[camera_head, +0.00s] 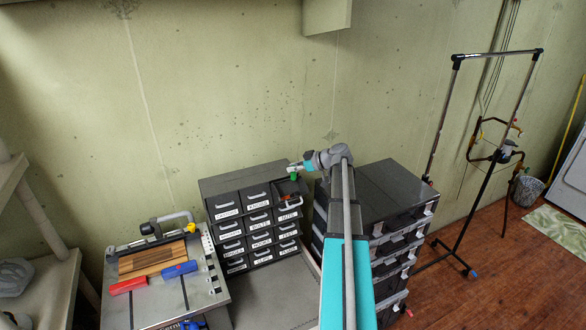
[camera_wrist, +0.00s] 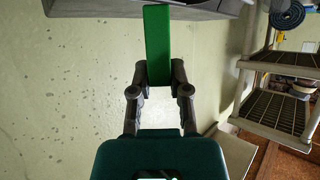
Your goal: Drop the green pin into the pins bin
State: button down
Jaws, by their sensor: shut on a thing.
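My gripper (camera_head: 297,169) is shut on the green pin (camera_wrist: 157,35), a flat green bar that points away from the fingers in the wrist view. In the head view the pin (camera_head: 293,177) is small and partly hidden by my gripper. My gripper is at the top right of the dark drawer cabinet (camera_head: 228,184), above its top right drawer (camera_head: 291,200), which looks pulled out. Whether the pin is over the opening or behind it cannot be told. The drawers carry white labels, mostly too small to read, so I cannot tell which is the pins bin.
A dark stack of cases (camera_head: 380,190) stands right of the cabinet, partly behind my arm. A workbench (camera_head: 150,305) at left holds a wooden board, a red tool (camera_head: 128,286) and a blue tool (camera_head: 180,269). The concrete wall is close behind. A metal rack (camera_head: 498,52) stands at right.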

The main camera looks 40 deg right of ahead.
jog(key=shift+f, duration=0.15)
jog(key=c, duration=0.5)
grip_release()
dwell(0.4)
jog(key=s+a+f+m+g+h, duration=0.1)
jog(key=a+f+g, duration=0.2)
jog(key=a, duration=1)
jog(key=s+a+f+m+g, duration=0.1)
jog(key=a+f+g, duration=0.25)
jog(key=a, duration=0.85)
jog(key=s+a+f+m+g+h, duration=0.25)
jog(key=s+a, duration=0.35)
jog(key=a, duration=0.3)
jog(key=s+a+f+m+g+h, duration=0.1)
jog(key=s+a+f+m+h, duration=0.15)
jog(key=s+a, duration=0.55)
jog(key=shift+n+g+h, duration=0.4)
jog(key=f+b, duration=0.3)
jog(key=b, duration=0.1)
jog(key=a+f+b, duration=0.1)
jog(key=f+b, duration=0.3)
jog(key=s+f+b, duration=0.1)
jog(key=f+b, duration=0.3)
jog(key=shift+a+f, duration=0.15)
jog(key=shift+a, duration=0.1)
